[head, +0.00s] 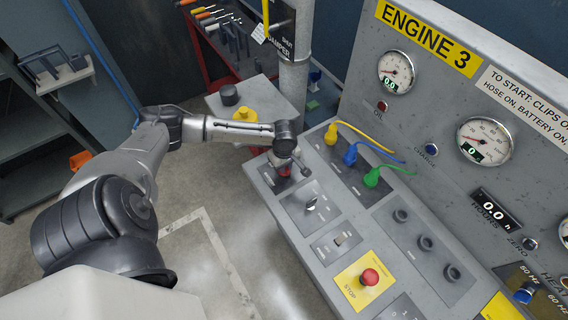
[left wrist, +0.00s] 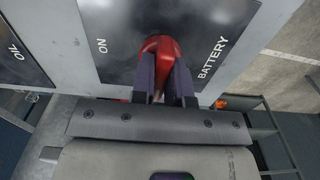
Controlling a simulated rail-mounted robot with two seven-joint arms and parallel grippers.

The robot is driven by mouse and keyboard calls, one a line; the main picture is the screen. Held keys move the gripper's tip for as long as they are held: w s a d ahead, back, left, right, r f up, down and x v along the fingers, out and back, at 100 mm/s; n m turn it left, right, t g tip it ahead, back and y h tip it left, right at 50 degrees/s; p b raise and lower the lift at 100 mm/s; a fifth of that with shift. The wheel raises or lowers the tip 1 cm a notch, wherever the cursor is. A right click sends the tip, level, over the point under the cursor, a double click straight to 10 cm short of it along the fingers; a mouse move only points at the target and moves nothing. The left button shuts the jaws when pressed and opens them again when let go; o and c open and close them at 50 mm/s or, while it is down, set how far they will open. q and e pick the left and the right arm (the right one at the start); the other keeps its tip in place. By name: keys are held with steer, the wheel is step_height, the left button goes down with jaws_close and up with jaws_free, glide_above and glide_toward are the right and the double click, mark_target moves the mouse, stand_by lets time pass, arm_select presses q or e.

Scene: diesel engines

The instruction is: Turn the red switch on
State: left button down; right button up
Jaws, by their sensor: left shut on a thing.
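The red switch (left wrist: 161,48) sits on a dark plate marked ON and BATTERY in the left wrist view. My left gripper (left wrist: 162,85) is shut on it, with one finger on each side of the red handle. The ON label is to the left of the handle and BATTERY is to the right. In the head view the left gripper (head: 290,164) is at the switch's dark plate, on the far left corner of the grey console; little of the red shows there. My right gripper is not in view.
The grey console (head: 322,255) also carries a silver key-like switch (head: 316,203), a red stop button (head: 370,277) and yellow, blue and green plugs. The gauge panel (head: 430,110) rises behind. A red tool cart (head: 212,62) stands at the back.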

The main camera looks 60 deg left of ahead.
arm_select(q)
steer(key=m+p, duration=0.2)
steer(key=p, duration=0.2)
steer(key=m+p, duration=0.2)
steer(key=p, duration=0.3)
steer(key=shift+r, duration=0.35)
steer(key=shift+m+p, duration=0.4)
steer(key=shift+p, duration=0.25)
steer(key=m+p, duration=0.1)
steer(key=m, duration=0.1)
steer(key=m+p, duration=0.1)
steer(key=shift+f+m, duration=0.2)
steer(key=shift+m, duration=0.2)
steer(key=m+p, duration=0.1)
steer(key=m, duration=0.1)
steer(key=shift+m, duration=0.3)
steer(key=m, duration=0.3)
steer(key=shift+f+p, duration=0.1)
steer(key=shift+p, duration=0.25)
steer(key=shift+m, duration=1.6)
